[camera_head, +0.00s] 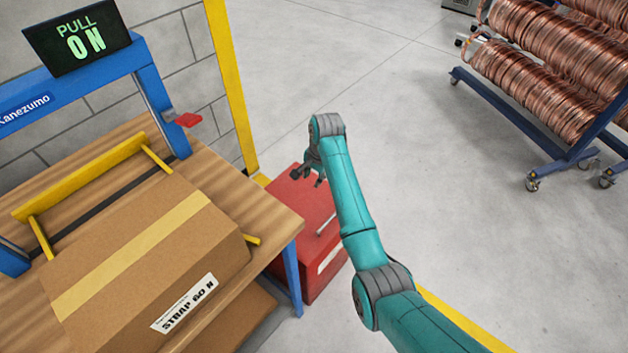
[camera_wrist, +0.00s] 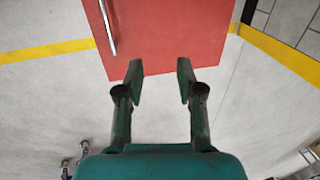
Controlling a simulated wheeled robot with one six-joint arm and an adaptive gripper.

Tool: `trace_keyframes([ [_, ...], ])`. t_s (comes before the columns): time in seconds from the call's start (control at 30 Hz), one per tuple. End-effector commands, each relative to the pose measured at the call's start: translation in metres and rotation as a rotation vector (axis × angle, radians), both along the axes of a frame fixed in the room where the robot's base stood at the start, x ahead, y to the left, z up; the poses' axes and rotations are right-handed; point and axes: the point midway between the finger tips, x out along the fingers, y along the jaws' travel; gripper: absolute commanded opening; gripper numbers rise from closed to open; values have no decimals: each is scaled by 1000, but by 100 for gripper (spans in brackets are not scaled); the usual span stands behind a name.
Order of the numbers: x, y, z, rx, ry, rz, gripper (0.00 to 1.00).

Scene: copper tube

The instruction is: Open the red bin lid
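The red bin (camera_head: 328,262) stands on the floor beside the workbench, and its flat red lid (camera_head: 297,205) is down. A metal bar handle (camera_head: 327,224) lies along the lid near its right edge. In the wrist view the lid (camera_wrist: 175,35) fills the top middle, with the handle (camera_wrist: 107,27) near its left edge. My gripper (camera_head: 309,176) is above the lid's far part, away from the handle. In the wrist view my gripper (camera_wrist: 160,72) is open and empty, its fingers apart over the lid's near edge. My arm hides part of the bin in the head view.
A wooden workbench (camera_head: 262,215) with a cardboard box (camera_head: 145,265) and a blue strapping frame is left of the bin. A yellow post (camera_head: 232,85) stands behind. Copper coils on a blue rack (camera_head: 525,115) are at right. Open floor lies between.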

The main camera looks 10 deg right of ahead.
Motion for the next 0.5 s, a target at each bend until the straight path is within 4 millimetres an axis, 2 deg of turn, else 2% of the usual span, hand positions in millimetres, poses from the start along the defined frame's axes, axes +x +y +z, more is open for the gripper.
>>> trace_keyframes([
  [0.5,6,4,31,0,0,1,37],
])
